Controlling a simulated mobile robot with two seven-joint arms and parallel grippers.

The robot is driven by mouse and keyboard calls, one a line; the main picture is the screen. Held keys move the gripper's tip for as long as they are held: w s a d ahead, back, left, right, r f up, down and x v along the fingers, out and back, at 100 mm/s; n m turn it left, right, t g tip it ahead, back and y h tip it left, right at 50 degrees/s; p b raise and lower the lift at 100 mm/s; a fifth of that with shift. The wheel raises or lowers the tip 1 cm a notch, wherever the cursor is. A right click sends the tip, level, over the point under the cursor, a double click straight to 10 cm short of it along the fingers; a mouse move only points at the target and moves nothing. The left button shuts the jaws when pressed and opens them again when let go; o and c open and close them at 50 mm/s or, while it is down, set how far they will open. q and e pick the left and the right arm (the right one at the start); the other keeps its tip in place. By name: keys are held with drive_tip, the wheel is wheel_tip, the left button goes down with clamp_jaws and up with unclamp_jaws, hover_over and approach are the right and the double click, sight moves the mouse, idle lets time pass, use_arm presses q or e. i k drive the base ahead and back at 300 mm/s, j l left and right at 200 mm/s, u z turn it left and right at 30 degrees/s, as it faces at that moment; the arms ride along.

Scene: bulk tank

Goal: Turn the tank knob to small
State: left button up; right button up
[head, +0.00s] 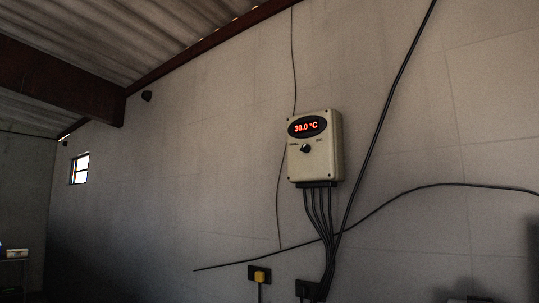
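A beige control box (318,165) is fixed to the wall right of centre in the head view. Its dark oval display (307,127) shows 30.0 °C in red digits. Below the display is a small dark round knob (305,148). Small labels sit to the left and right above the knob, too small to read surely, and I cannot tell which way the knob points. Neither of my grippers is in the head view.
Several black cables (321,212) hang from the box's underside. A long black cable (385,110) runs diagonally beside it. Wall sockets (307,289) are below, one with a yellow plug (260,277). A small window (79,169) is far left. The wall left of the box is mostly bare.

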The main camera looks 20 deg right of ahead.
sight(305, 148)
drive_tip(key=i+j+z, duration=0.15)
drive_tip(key=i, duration=0.5)
drive_tip(key=i+j+z, duration=0.2)
drive_tip(key=i, duration=0.45)
drive_tip(key=i+j+z, duration=0.1)
drive_tip(key=i+z, duration=0.2)
drive_tip(key=z, duration=0.15)
drive_tip(key=i+j+z, duration=0.25)
drive_tip(key=z, duration=0.25)
drive_tip(key=i+j+z, duration=0.3)
drive_tip(key=z, duration=0.15)
drive_tip(key=i+j+z, duration=0.2)
drive_tip(key=j+z, duration=0.3)
drive_tip(key=l, duration=0.1)
